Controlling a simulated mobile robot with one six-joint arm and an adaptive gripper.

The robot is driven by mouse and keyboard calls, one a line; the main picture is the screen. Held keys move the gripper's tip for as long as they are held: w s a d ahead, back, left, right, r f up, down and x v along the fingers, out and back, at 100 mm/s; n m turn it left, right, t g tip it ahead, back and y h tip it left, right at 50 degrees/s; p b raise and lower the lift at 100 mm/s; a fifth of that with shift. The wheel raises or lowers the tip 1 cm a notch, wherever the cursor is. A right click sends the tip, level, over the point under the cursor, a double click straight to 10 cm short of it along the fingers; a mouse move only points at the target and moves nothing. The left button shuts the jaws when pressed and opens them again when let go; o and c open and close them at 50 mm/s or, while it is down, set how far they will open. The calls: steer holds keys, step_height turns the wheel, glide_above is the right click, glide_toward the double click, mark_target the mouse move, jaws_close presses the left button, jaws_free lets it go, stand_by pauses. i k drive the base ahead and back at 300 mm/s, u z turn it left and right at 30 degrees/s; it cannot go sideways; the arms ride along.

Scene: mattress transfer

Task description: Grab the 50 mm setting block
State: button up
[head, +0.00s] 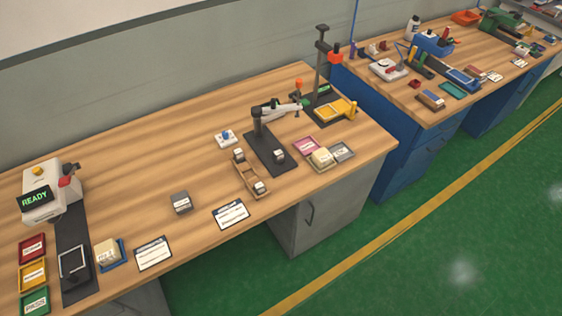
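Several small blocks with pale labels are on the near wooden bench; the labels are too small to read, so I cannot tell which is the 50 mm setting block. One small block (239,155) sits at the far end of a wooden rack (247,174), and another block (260,188) sits at its near end. A third block (279,155) stands on the black base plate (264,143) of a stand with a jointed arm (258,116). A larger grey block (181,202) stands alone left of the rack. My gripper is not in view.
A tall gauge stand (320,68) is behind. A device reading READY (43,196) is at left. White cards (231,214) lie at the front edge. The bench's back left is clear.

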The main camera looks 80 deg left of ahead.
mark_target(279, 155)
steer(key=z, duration=0.1)
steer(key=k, duration=1.9)
steer(key=u, duration=2.05)
steer(key=i, duration=0.4)
steer(key=z, duration=0.35)
